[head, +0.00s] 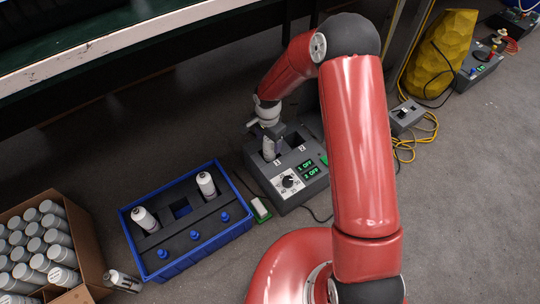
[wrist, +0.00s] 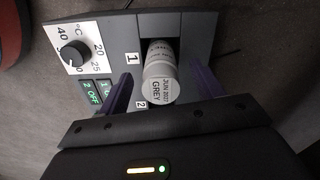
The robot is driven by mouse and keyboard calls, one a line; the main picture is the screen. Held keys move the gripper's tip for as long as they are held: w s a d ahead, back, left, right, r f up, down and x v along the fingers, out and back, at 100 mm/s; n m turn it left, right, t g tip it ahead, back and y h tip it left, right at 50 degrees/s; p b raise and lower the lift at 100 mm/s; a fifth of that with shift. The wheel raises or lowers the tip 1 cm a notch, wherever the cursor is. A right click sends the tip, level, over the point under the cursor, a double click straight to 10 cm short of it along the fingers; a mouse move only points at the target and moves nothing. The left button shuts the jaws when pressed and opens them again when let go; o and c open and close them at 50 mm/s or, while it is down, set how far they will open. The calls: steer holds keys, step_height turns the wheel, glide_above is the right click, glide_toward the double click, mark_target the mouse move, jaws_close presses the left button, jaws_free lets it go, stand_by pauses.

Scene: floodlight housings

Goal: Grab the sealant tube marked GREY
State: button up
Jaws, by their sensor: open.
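The sealant tube (wrist: 160,82) is pale, and its end cap reads GREY and JUN 2027 in the wrist view. It stands in a slot of the grey heater box (head: 295,190), beside the label 1. It also shows in the head view (head: 268,150), just below my gripper (head: 272,134). In the wrist view my gripper (wrist: 161,76) is open, with one dark finger on each side of the tube. I cannot tell whether either finger touches it. The slot by label 2 is mostly hidden by my gripper.
The heater box has a dial (head: 288,181) and displays reading 1 OFF and 2 OFF. A blue crate (head: 190,262) holds two white tubes. A yellow bag (head: 440,55) stands behind.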

mark_target(270, 155)
steer(key=shift+w+d+f, duration=0.1)
steer(key=shift+d+f, duration=0.05)
steer(key=shift+f, duration=1.35)
steer(key=shift+c, duration=0.5)
jaws_close()
